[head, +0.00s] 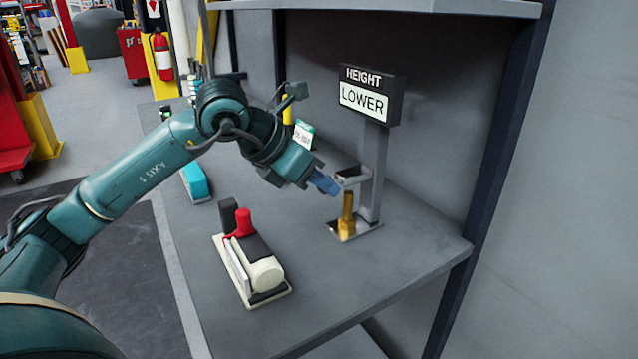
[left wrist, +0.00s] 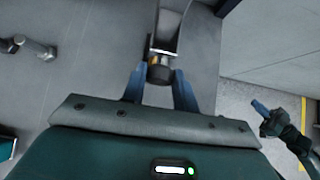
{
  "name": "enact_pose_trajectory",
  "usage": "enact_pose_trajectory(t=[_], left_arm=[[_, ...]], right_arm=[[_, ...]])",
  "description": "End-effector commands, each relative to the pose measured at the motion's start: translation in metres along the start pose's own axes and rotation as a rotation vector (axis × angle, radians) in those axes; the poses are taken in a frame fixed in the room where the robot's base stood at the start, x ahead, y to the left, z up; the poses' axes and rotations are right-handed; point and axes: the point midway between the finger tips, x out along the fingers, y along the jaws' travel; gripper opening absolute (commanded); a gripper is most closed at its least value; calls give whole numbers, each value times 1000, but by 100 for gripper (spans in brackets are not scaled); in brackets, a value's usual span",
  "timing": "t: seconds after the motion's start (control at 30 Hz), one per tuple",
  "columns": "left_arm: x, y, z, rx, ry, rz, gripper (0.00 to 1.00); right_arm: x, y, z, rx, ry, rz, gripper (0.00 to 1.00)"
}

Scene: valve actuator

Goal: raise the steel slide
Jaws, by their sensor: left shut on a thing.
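The steel slide (head: 352,176) is a small grey metal bracket that sticks out from an upright post (head: 373,165) on the bench. My left gripper (head: 326,183) reaches it from the left, its blue fingertips at the slide's outer end. In the left wrist view, the fingers (left wrist: 160,73) stand on either side of the slide's end and are shut on it. A sign (head: 369,95) on top of the post reads "HEIGHT LOWER". A brass pin (head: 347,216) stands on the base below the slide. My right gripper (left wrist: 262,108) shows small at the right of the left wrist view; its jaw state is unclear.
A cream device (head: 250,262) with a red knob sits at the front of the grey bench (head: 340,295). A teal box (head: 196,181) lies behind my arm. A dark upright (head: 495,170) and a wall bound the right side. The front right of the bench is bare.

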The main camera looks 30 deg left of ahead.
Motion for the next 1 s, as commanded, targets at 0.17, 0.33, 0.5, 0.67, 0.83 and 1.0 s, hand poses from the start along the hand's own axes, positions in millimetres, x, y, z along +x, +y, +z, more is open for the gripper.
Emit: enact_pose_trajectory(t=[0.17,0.33,0.5,0.67,0.83,1.0], left_arm=[[0,0,0,1,-2,1,0],[0,0,0,1,-2,0,38],[0,0,0,1,-1,0,51],[0,0,0,0,-1,0,51],[-7,1,0,1,-2,3,51],[-35,1,0,2,-4,6,51]], right_arm=[[5,0,4,-1,-10,-3,0],[5,0,4,1,-8,-2,0],[4,-1,1,4,-2,-2,0],[3,-1,-1,4,3,-3,0],[3,-1,-2,4,4,-3,0],[3,-1,-2,4,4,-2,0]])
